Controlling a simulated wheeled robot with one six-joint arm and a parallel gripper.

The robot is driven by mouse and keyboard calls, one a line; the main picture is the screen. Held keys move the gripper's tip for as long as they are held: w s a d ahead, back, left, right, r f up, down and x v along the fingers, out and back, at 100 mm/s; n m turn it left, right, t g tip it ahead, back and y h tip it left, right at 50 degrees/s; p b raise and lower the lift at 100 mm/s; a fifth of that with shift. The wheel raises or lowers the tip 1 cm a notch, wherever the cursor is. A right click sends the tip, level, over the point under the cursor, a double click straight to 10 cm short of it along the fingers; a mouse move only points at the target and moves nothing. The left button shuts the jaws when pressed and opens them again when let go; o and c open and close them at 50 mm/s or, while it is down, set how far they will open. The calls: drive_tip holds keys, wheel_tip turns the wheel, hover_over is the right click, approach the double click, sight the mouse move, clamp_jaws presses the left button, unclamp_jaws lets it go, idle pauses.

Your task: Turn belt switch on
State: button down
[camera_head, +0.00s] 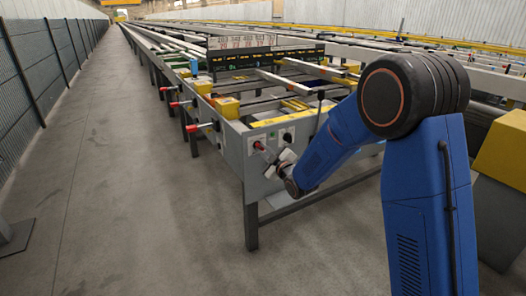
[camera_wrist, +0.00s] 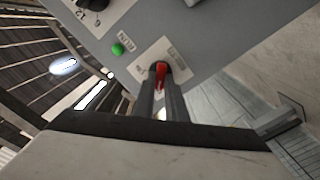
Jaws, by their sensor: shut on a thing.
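The belt switch is a small red lever on a pale labelled plate (camera_wrist: 174,52) on the grey end panel of the runout table. In the wrist view the red lever (camera_wrist: 160,73) sits between the two dark fingers of my gripper (camera_wrist: 161,88), which is shut on it. The base of the lever is partly hidden by the fingers. In the head view my gripper (camera_head: 277,160) is at the table's near end panel (camera_head: 245,178), and the lever's exact position is hard to make out there.
A green button (camera_wrist: 117,49) and a dark knob (camera_wrist: 93,3) sit on the same panel. Red-tipped handles (camera_head: 190,128) stick out along the table's left side. The grey floor (camera_head: 120,190) to the left is clear. A yellow-topped block (camera_head: 503,145) stands at the right.

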drive_tip(key=m, duration=0.4)
drive_tip(key=shift+m, duration=0.3)
drive_tip(key=m, duration=0.4)
drive_tip(key=shift+w+d, duration=0.1)
drive_tip(key=shift+d, duration=0.05)
drive_tip(key=m, duration=0.4)
drive_tip(key=shift+m, duration=0.4)
drive_tip(key=shift+d+m, duration=0.1)
drive_tip(key=shift+m, duration=1.9)
drive_tip(key=c, duration=1.8)
unclamp_jaws()
